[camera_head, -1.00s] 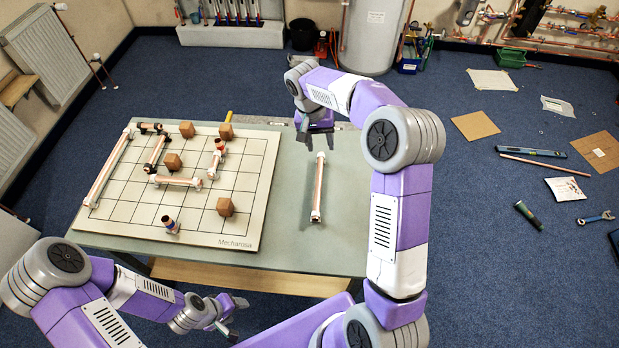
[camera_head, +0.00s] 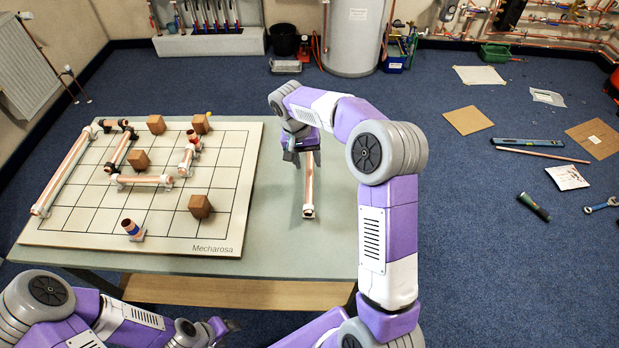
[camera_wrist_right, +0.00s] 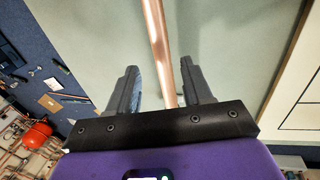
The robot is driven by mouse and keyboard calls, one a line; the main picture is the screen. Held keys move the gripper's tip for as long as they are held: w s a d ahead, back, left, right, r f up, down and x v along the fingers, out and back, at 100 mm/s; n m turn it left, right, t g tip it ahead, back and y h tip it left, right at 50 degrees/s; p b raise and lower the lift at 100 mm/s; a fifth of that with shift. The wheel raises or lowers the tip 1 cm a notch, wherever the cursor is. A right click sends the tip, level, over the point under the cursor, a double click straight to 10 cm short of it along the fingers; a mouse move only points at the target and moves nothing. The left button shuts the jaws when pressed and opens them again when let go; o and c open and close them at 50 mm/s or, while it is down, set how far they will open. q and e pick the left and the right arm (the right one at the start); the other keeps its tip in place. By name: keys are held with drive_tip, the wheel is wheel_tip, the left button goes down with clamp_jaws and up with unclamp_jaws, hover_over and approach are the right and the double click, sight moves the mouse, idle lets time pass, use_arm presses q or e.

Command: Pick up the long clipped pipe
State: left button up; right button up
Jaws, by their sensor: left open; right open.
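The long clipped pipe (camera_head: 308,186) is copper with a white clip at its near end and lies on the bare right part of the grey-green table. My right gripper (camera_head: 302,158) is over its far part and hides its far end. In the right wrist view the pipe (camera_wrist_right: 158,45) runs between the two open fingers of the right gripper (camera_wrist_right: 157,90), nearer the right finger. I cannot tell whether a finger touches it. My left gripper (camera_head: 226,325) is open and empty at the bottom left, off the table's front edge.
A gridded board (camera_head: 90,237) fills the table's left part, with pipe pieces and several brown blocks (camera_head: 201,206) on it. The table top (camera_head: 275,240) around the lying pipe is clear. Tools and sheets lie on the blue floor at right.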

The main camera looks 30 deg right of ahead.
sight(309, 168)
drive_tip(key=f, duration=0.1)
drive_tip(key=f+b, duration=0.1)
drive_tip(key=f, duration=0.1)
drive_tip(key=f+b, duration=0.1)
drive_tip(key=f, duration=0.1)
drive_tip(key=shift+d+f, duration=0.2)
drive_tip(key=shift+d, duration=0.2)
drive_tip(key=shift+r, duration=0.1)
drive_tip(key=shift+c, duration=0.4)
clamp_jaws()
